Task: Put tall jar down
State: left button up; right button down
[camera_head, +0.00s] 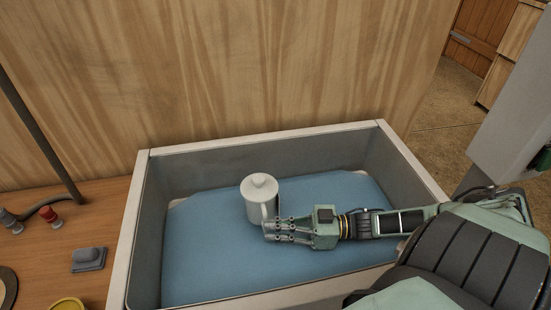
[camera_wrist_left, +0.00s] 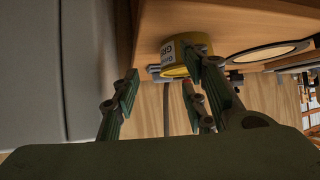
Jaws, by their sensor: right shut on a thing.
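The tall jar (camera_head: 258,203) is white with a knobbed lid. It stands upright over the blue floor (camera_head: 210,260) of a pale-rimmed tray in the head view. My right gripper (camera_head: 270,229) reaches in from the right and is shut on the jar's lower right side, where a handle-like part shows. Whether the jar's base touches the blue floor I cannot tell. My left gripper (camera_wrist_left: 170,88) shows only in the left wrist view, with its fingers spread apart and nothing between them.
The tray's walls (camera_head: 133,235) surround the jar, with bare blue floor on its left. A wooden panel (camera_head: 230,70) rises behind. On the wooden top at left are a grey block (camera_head: 88,259) and red knobs (camera_head: 49,214). A yellow-rimmed round thing (camera_wrist_left: 173,58) is beyond my left fingers.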

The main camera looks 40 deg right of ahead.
pick_arm(q)
jog(key=shift+w+d+r+t, duration=0.3)
jog(key=shift+w+r+t, duration=0.1)
jog(key=shift+w+r, duration=0.2)
pick_arm(e)
jog(key=shift+f, duration=0.25)
pick_arm(q)
jog(key=shift+r, duration=0.15)
pick_arm(e)
jog(key=c, duration=1.8)
grip_release()
jog(key=shift+r, duration=0.1)
